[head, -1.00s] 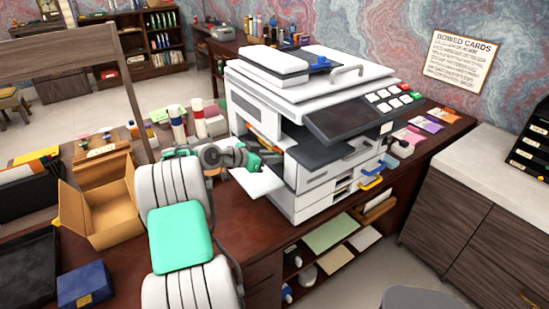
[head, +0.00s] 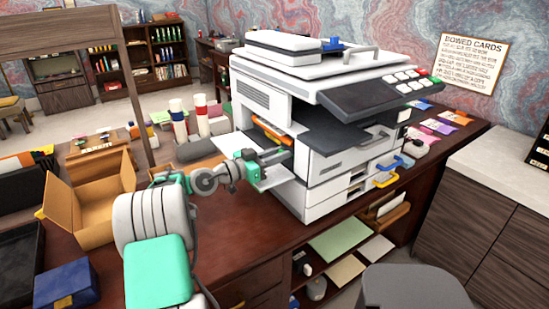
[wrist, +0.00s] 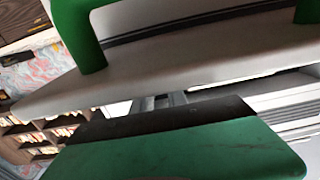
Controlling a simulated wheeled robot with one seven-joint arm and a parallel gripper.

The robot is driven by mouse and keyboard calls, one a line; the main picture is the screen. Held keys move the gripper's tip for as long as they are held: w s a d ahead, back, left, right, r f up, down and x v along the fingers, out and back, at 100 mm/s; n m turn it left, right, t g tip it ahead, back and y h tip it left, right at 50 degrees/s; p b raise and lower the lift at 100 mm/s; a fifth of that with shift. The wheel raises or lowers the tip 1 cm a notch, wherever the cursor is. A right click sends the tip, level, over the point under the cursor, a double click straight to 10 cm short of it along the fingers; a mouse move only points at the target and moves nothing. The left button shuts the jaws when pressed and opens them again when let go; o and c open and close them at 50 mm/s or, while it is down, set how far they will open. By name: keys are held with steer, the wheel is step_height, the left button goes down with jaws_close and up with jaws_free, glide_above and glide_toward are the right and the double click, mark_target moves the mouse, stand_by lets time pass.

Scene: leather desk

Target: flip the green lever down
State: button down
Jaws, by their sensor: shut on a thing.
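The large white copier (head: 330,120) stands on the dark wood desk with its left side open. My gripper (head: 280,154) reaches in from the left, above the white side tray (head: 262,177).
The copier's white overhang crosses the wrist view (wrist: 190,65), close above my gripper. Red and blue banded cylinders (head: 180,120) stand behind my arm. An open cardboard box (head: 90,205) and a blue box (head: 65,283) are at the left.

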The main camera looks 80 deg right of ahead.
steer(key=c, duration=1.3)
jaws_free()
steer(key=shift+r, duration=0.1)
